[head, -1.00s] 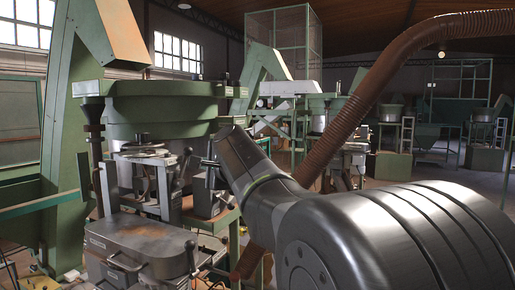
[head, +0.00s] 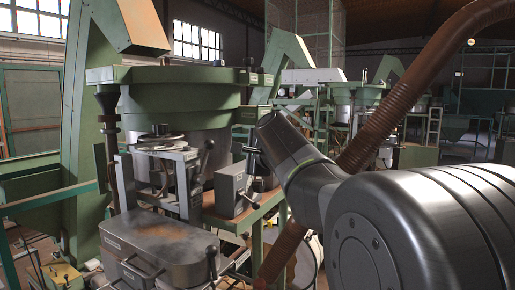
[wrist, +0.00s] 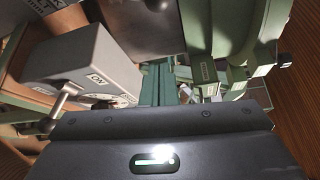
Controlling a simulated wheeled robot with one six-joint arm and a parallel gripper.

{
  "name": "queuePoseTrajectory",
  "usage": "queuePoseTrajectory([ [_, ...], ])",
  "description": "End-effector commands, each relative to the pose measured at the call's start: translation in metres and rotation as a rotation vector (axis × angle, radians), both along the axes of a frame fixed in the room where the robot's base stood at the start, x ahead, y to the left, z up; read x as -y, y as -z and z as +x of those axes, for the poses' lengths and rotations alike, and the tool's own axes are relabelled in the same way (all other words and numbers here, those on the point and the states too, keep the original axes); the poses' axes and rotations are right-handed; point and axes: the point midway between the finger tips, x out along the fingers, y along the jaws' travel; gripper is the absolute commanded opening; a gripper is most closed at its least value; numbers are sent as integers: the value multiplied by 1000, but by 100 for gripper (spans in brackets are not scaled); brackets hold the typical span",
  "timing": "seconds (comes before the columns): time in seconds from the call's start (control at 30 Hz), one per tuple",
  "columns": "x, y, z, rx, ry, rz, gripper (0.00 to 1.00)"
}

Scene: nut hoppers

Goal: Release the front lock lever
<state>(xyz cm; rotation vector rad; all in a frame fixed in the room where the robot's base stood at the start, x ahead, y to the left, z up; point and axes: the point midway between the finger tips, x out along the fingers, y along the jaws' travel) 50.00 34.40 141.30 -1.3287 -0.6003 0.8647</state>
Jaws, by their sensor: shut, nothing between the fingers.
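A lever with a black knob (head: 211,258) stands upright at the front right of the grey hopper cover (head: 160,248); I take it as the front lock lever. A second black-knobbed lever (head: 204,157) rises behind, beside the clamp frame. My gripper (head: 251,158) is small and dark below my arm's end in the head view. It appears shut and empty, above and right of the front lever and apart from it. The wrist view shows its dark housing with a green light, but no fingertips. A grey box (wrist: 85,62) with a handle (wrist: 62,97) is close to it there.
The same grey control box (head: 233,190) stands right of the clamp frame on a green bench. The large green bowl (head: 180,92) rises behind. A brown ribbed hose (head: 370,140) crosses at right.

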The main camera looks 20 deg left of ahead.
Motion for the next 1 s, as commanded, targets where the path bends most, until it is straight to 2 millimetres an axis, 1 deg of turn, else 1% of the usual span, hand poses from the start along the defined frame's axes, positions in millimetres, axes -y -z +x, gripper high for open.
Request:
queuePoseTrajectory([
  [0.2, -33, 3, 22, -3, -2, -1, 0],
  [0.47, -71, 7, 49, -1, -1, -1, 0],
  [0.53, -75, 0, 38, 1, -3, 1, 0],
  [0.6, -78, -1, 27, 0, -3, 1, 0],
  [0.7, -80, -1, 18, 0, -2, 0, 0],
  [0.83, -82, 0, 13, 0, 1, 0, 0],
  [1.0, -82, 1, 11, 0, 1, 0, 0],
])
